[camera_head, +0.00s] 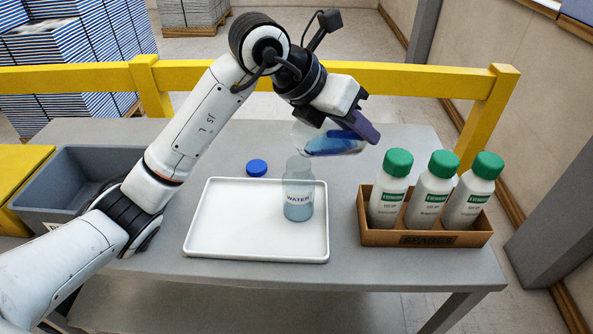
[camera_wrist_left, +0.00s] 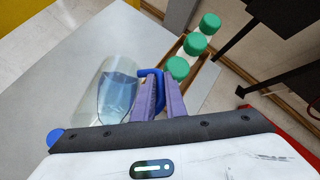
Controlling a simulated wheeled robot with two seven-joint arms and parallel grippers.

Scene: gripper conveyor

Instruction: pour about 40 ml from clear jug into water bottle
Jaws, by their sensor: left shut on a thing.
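The clear jug (camera_head: 312,139) holds bluish water and has a blue handle. My left gripper (camera_head: 358,124) is shut on the handle and holds the jug strongly tilted, its left end just above the bottle's mouth. The jug (camera_wrist_left: 112,92) and its blue handle (camera_wrist_left: 157,74) also show in the left wrist view, between and beside the purple fingers. The clear water bottle (camera_head: 298,208), labelled WATER, stands upright and uncapped on the white tray (camera_head: 235,222), with bluish liquid inside. I cannot make out a stream between jug and bottle. My right gripper is out of view.
A blue cap (camera_head: 257,168) lies on the grey table (camera_head: 225,135) behind the tray. A brown box (camera_head: 425,239) with green-capped bottles (camera_head: 432,190) stands at the right. A grey bin (camera_head: 92,158) is at the left, and a yellow rail (camera_head: 420,82) runs behind.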

